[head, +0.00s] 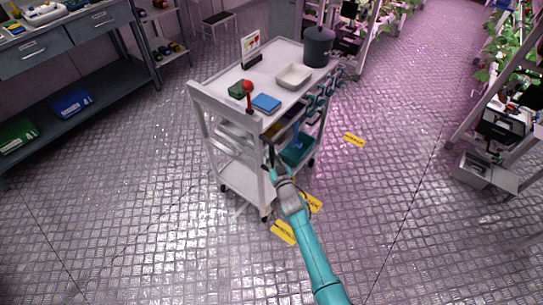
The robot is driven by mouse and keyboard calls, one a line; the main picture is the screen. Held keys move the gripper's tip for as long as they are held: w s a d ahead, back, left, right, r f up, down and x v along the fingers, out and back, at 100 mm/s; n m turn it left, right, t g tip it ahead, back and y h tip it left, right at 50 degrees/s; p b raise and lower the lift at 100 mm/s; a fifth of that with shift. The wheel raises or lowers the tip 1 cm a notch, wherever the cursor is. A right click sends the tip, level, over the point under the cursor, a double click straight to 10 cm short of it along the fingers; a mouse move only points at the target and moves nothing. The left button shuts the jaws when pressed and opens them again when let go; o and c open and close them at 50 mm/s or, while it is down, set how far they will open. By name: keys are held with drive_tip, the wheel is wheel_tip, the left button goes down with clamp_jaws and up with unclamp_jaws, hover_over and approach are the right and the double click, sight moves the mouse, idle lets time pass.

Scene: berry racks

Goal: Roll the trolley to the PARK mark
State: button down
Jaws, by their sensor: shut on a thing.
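The trolley (207,110), light grey with several shelves, stands upright on the floor in the middle of the head view. My gripper (270,160) is at its near corner post and is shut on the trolley; the fingertips are small and partly hidden. Yellow floor marks show in three places: one right of the trolley (353,139), one in front of it (284,232), and one partly behind my arm (313,203). Their lettering is too small to read, so I cannot tell which is PARK.
The trolley's top carries a dark pot (318,46), a white tray (282,79), a blue box (266,103) and a red-knobbed item (248,92). A workbench (95,55) stands left; berry racks (505,115) stand right. An open grey box (474,171) sits by the right rack. Near floor is clear.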

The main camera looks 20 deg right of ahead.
drive_tip(key=c, duration=1)
unclamp_jaws()
drive_tip(key=shift+c, duration=0.2)
drive_tip(key=shift+s, duration=0.1)
drive_tip(key=s, duration=1.2)
drive_tip(key=shift+d, duration=0.25)
drive_tip(key=shift+w, duration=0.1)
